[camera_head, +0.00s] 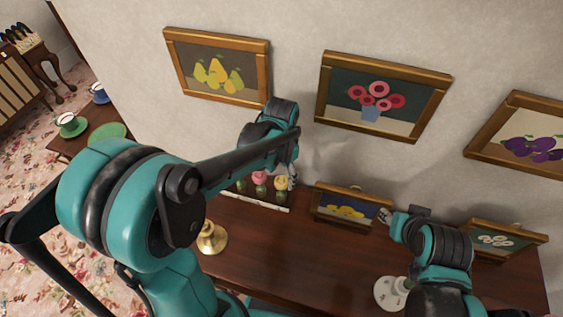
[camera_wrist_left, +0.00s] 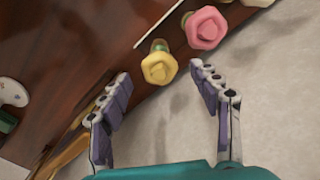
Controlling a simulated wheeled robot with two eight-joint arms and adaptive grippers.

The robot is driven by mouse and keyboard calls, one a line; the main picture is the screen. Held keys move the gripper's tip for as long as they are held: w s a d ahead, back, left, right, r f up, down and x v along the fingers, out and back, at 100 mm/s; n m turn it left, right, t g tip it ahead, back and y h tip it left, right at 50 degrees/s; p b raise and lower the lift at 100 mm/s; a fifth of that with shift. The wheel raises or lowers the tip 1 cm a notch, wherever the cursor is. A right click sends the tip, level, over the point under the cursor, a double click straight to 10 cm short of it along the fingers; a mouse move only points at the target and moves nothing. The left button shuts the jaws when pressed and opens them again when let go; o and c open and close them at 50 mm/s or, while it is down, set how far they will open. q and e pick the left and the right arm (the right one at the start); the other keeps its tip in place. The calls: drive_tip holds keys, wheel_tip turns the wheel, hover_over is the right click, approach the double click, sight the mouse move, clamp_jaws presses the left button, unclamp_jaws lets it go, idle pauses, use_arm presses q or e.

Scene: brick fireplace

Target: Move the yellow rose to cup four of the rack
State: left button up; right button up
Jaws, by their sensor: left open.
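The yellow rose (camera_head: 281,183) stands at the right end of the rack (camera_head: 262,204) on the mantel, beside the pink rose (camera_head: 260,177). In the left wrist view the yellow rose (camera_wrist_left: 159,67) lies just ahead of the fingertips, with the pink rose (camera_wrist_left: 206,28) farther off. My left gripper (camera_wrist_left: 163,77) is open and empty, its two fingers spread to either side of the yellow rose. In the head view my left gripper (camera_head: 291,182) partly covers that end of the rack. My right gripper (camera_head: 392,216) is by the lemon picture; its jaws are too small to judge.
The framed lemon picture (camera_head: 349,207) stands right of the rack, and a framed flower picture (camera_head: 506,239) farther right. A brass candlestick (camera_head: 211,238) stands in front of the rack. A white round base (camera_head: 390,293) is at the front right. The mantel's middle is clear.

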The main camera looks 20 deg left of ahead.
use_arm(q)
wheel_tip(320, 180, up, 9)
drive_tip(key=shift+r, duration=0.15)
drive_tip(key=shift+s, duration=0.1)
idle(0.5)
drive_tip(key=s+a+n+t, duration=0.2)
drive_tip(key=s+n+t, duration=0.1)
drive_tip(key=s, duration=0.2)
drive_tip(key=s+a+f+n+t+b, duration=0.1)
drive_tip(key=s+a+n+t, duration=0.1)
drive_tip(key=s+n+t, duration=0.1)
drive_tip(key=shift+s+a+f+t, duration=0.35)
drive_tip(key=shift+s+t, duration=0.25)
drive_tip(key=shift+s, duration=0.5)
